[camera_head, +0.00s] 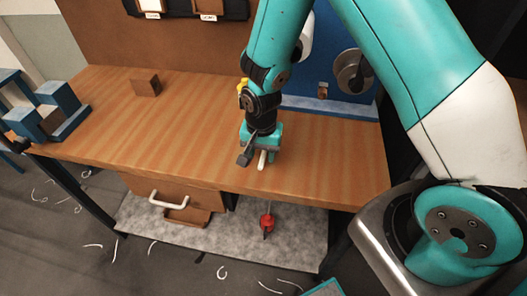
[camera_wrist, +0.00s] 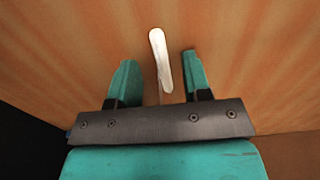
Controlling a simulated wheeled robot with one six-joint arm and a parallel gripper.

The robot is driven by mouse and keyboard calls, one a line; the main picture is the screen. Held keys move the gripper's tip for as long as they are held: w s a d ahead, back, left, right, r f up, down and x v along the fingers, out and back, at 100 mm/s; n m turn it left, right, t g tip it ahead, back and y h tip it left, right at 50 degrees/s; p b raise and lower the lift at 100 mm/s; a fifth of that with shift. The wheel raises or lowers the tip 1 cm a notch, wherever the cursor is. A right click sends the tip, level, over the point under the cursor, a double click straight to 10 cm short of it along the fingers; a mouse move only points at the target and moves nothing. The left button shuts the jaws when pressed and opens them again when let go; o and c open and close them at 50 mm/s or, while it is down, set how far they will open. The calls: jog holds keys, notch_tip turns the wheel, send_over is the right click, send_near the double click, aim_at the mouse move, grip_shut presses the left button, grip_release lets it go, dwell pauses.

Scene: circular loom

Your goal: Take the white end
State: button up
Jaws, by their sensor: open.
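The white end (camera_wrist: 160,58) is a short, pale, rounded stick shape. In the wrist view it stands between the two teal fingers of my gripper (camera_wrist: 156,82), nearer the right finger, with a gap on both sides. A thin strand seems to run from its lower end toward the gripper's dark bar. In the head view the white end (camera_head: 262,160) shows just below my gripper (camera_head: 262,155), over the front part of the wooden table (camera_head: 200,130). My gripper is open. I cannot tell whether the white end touches the table.
A brown block (camera_head: 145,85) lies at the table's back left. A blue stand (camera_head: 50,112) is at the left end. A blue panel with a grey round part (camera_head: 352,72) stands at the back right. A red object (camera_head: 267,222) hangs below the front edge. The table's middle left is clear.

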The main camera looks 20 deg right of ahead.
jog(key=shift+f, duration=1.2)
grip_shut()
jog(key=shift+r, duration=0.2)
